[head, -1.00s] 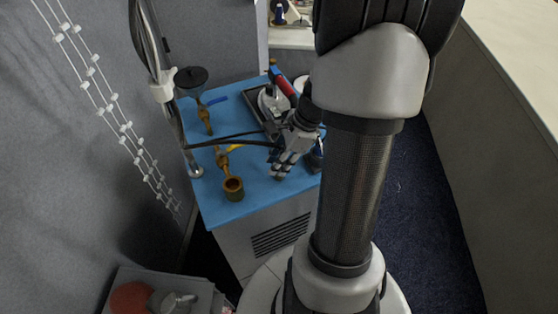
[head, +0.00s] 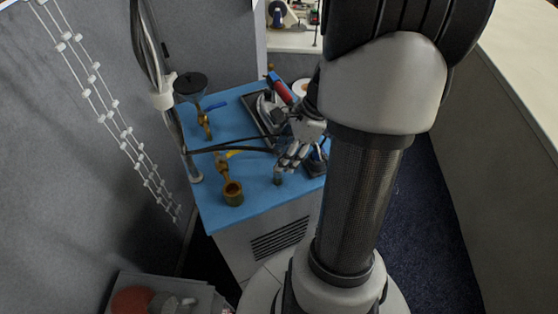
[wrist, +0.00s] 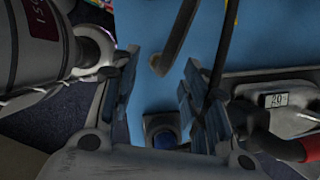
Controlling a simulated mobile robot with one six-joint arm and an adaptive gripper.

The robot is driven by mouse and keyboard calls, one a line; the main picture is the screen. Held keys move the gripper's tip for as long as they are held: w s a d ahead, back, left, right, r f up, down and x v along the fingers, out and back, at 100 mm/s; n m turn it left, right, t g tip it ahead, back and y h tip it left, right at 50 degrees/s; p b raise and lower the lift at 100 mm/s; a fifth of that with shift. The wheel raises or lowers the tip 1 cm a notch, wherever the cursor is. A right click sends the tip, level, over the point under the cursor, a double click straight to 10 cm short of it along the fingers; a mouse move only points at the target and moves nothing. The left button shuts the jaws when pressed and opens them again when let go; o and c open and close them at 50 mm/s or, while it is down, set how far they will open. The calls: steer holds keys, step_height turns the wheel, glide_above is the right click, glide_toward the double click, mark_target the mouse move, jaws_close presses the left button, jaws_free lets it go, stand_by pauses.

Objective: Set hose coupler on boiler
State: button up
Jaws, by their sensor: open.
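The blue-topped cabinet with a front grille, seemingly the boiler (head: 235,205), stands in the middle of the head view. A small dark grey cylinder, probably the hose coupler (head: 277,178), stands on its top near the front edge. In the wrist view a dark round-topped piece with a blue centre (wrist: 162,130) shows between the fingers and is probably the same part. My gripper (head: 284,163) is open, just behind and above the cylinder in the head view. Its spread fingers also show in the wrist view (wrist: 160,60). I see no grip on anything.
Brass fittings (head: 232,192) and a valve with a black funnel (head: 190,84) stand on the left of the blue top. Black hoses (head: 240,150) cross it. A tray (head: 255,115) and a red-handled tool (head: 280,88) lie behind my gripper. Wall at left.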

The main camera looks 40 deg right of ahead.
steer(key=p+v, duration=0.1)
steer(key=v, duration=0.5)
steer(key=shift+r, duration=0.4)
steer(key=shift+s+d, duration=0.1)
steer(key=shift+d, duration=0.05)
